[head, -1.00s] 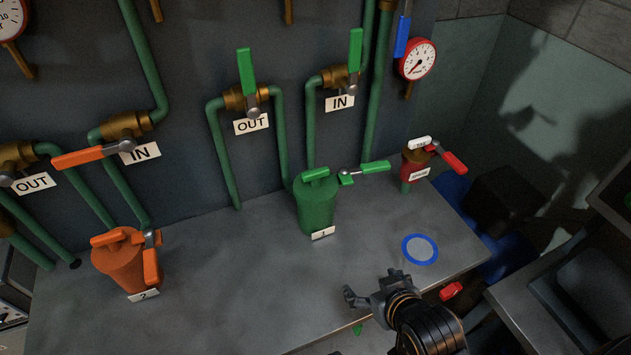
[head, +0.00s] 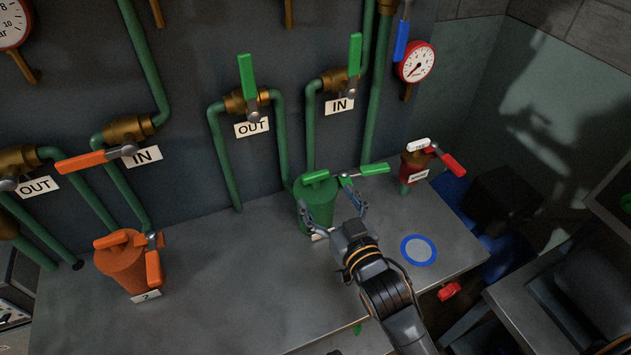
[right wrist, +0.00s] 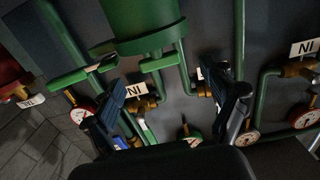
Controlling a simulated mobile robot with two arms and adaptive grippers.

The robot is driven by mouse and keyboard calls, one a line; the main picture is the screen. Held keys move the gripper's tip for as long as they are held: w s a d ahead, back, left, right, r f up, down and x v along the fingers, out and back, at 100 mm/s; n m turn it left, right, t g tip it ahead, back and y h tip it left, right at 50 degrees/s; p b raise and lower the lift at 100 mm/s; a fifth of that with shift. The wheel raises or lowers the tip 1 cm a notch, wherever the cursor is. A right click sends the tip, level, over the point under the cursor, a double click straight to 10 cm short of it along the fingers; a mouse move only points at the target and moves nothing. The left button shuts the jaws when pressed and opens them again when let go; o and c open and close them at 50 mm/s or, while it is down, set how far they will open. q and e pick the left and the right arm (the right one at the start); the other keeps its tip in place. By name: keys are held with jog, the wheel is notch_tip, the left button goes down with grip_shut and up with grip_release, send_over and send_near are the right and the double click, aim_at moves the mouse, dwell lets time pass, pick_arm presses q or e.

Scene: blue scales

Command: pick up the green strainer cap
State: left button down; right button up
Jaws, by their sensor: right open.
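The green strainer (head: 318,207) stands upright on the grey bench in the head view. Its green cap (head: 316,178) sits on top, with a bar handle across it. The strainer body also fills the top of the right wrist view (right wrist: 145,22). My right gripper (head: 332,205) is open, its fingers spread at the front and right side of the strainer, just below cap height in the picture. In the right wrist view both fingers (right wrist: 165,95) are apart with nothing between them; I cannot tell whether they touch the strainer. My left gripper is not in view.
A green lever (head: 374,169) sticks out right of the strainer, close to my right fingers. An orange strainer (head: 122,265) stands at left. A blue-ringed disc (head: 419,250) lies on the bench (head: 235,290). A red-handled valve (head: 414,166) stands at the right. The bench between the strainers is clear.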

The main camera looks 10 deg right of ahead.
aim_at(317, 179)
jog(key=shift+x, duration=0.8)
jog(key=p+x, duration=0.1)
jog(key=x, duration=0.4)
jog(key=shift+d+r+p, duration=0.15)
jog(key=shift+r+p, duration=0.05)
jog(key=shift+p, duration=0.15)
jog(key=shift+w+f, duration=0.1)
jog(key=shift+w, duration=0.1)
jog(key=shift+s, duration=0.1)
jog(key=c, duration=1.7)
jog(key=shift+r, duration=0.25)
